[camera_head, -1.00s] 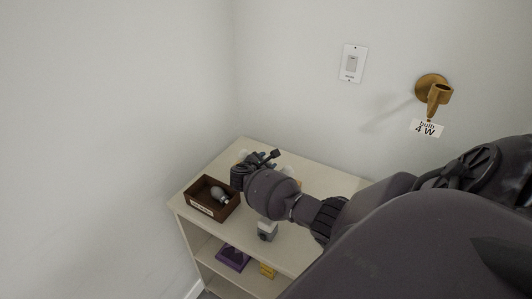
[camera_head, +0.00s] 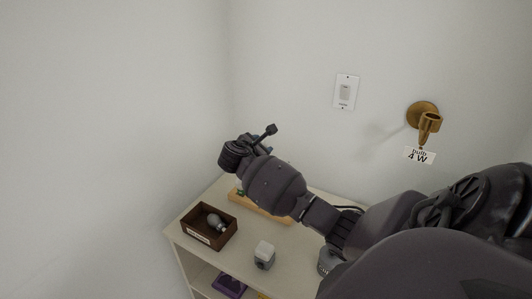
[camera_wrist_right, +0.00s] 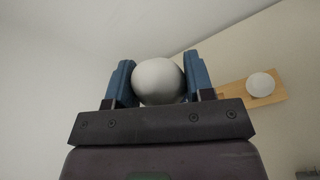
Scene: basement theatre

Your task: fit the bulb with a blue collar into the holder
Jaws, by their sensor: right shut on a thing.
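My right gripper (camera_head: 262,138) is raised above the back of the shelf top. In the right wrist view, its two blue fingers (camera_wrist_right: 160,82) are shut on a round white bulb (camera_wrist_right: 158,80). The bulb's collar is hidden, so I cannot tell its colour. In the head view the bulb is hidden by the gripper. My left gripper is out of view.
A wooden rack (camera_head: 265,208) lies on the shelf top (camera_head: 287,240); in the wrist view it bears another white bulb (camera_wrist_right: 261,85). A dark box (camera_head: 187,222) with a grey bulb (camera_head: 215,221) stands left. A small white-and-grey object (camera_head: 264,254) stands in front. A switch (camera_head: 345,92) is on the wall.

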